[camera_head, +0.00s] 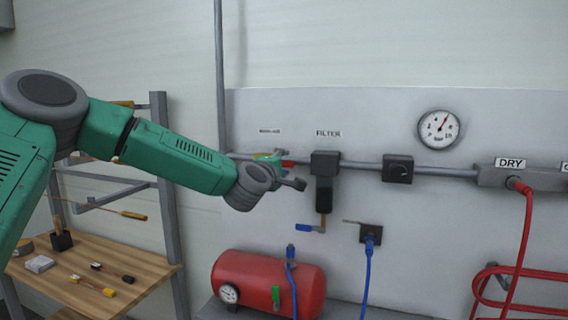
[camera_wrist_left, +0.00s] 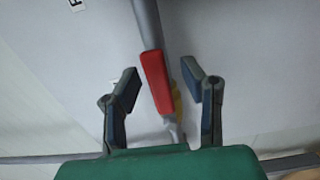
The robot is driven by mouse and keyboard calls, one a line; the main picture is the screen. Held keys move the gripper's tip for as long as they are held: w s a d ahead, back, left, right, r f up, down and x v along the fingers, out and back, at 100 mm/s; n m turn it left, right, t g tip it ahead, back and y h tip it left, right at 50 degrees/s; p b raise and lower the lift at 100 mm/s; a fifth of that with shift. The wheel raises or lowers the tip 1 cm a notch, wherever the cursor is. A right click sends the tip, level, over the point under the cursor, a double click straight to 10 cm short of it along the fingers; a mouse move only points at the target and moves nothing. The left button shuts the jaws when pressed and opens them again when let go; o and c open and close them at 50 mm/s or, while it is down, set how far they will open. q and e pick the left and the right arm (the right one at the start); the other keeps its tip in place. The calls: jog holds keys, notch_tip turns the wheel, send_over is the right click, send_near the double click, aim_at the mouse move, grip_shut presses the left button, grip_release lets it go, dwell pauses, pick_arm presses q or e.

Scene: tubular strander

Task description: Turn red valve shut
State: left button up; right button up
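The red valve handle (camera_wrist_left: 157,82) shows in the left wrist view between the two fingers of my left gripper (camera_wrist_left: 163,90). The fingers stand apart on either side of it, and I see a gap on both sides. A grey pipe runs up from the handle, and a yellowish part shows beside it. In the head view only a small red piece of the valve (camera_head: 287,164) shows, mostly hidden behind my left gripper (camera_head: 278,172) at the wall pipe. My right gripper is in neither view.
The filter (camera_head: 325,180) hangs on the pipe just right of my left gripper, with a black regulator (camera_head: 398,168) and a pressure gauge (camera_head: 439,129) further right. A red tank (camera_head: 270,283) stands below. A wooden shelf (camera_head: 150,262) with tools is at left.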

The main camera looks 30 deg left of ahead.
pick_arm(q)
jog(key=shift+a+f, duration=0.1)
jog(key=shift+a, duration=0.3)
jog(key=shift+d, duration=0.15)
grip_shut()
jog(key=shift+d, duration=0.1)
